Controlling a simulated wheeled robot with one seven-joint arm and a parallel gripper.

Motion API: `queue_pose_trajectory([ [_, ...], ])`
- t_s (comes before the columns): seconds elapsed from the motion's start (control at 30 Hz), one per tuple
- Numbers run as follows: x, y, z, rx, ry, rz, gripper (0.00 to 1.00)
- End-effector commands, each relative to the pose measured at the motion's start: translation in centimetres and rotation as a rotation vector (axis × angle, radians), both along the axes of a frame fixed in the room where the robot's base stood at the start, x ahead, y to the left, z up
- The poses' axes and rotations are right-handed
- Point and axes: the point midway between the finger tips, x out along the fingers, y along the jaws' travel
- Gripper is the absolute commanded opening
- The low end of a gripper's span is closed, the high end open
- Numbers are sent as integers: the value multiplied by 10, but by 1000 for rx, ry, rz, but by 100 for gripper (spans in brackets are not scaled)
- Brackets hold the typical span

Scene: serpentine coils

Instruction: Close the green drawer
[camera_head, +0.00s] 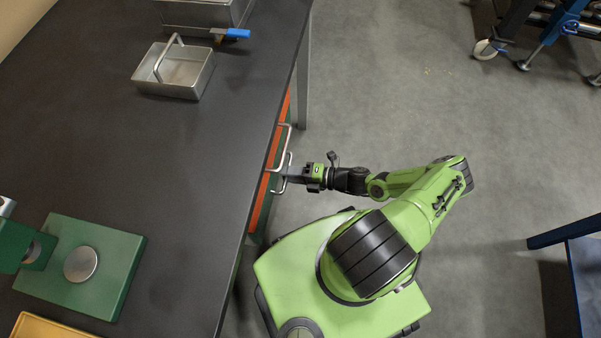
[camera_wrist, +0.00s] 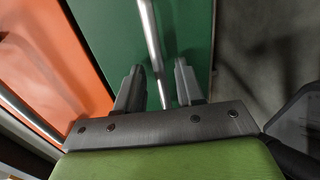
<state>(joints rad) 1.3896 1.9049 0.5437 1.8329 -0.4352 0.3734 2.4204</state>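The green drawer (camera_wrist: 190,28) fills the upper middle of the wrist view, its front a flat dark green panel. Its metal bar handle (camera_wrist: 151,35) runs down between the two fingers of my gripper (camera_wrist: 158,80). The fingers stand apart, with a visible gap to the bar on either side. In the head view my gripper (camera_head: 287,173) is at the handles on the right side of the workbench. The bench top hides most of the drawer fronts there, so I cannot tell how far the green drawer stands out.
An orange drawer (camera_wrist: 55,60) with its own handle lies beside the green one. The black workbench (camera_head: 165,160) carries a metal basket (camera_head: 178,85), a blue-handled tool (camera_head: 232,33) and a green machine base (camera_head: 85,265). Grey floor (camera_head: 400,80) is clear beyond my arm.

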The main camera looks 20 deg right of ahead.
Motion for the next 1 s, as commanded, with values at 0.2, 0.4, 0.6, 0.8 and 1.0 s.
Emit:
queue_pose_trajectory([
  [0.2,-8,-13,4,-3,0,-4,37],
  [0.4,-39,-56,16,-5,1,-6,37],
  [0.6,-71,-99,26,-4,0,-5,37],
  [0.8,-89,-122,32,0,0,-1,37],
  [1.0,-91,-125,32,0,0,1,37],
])
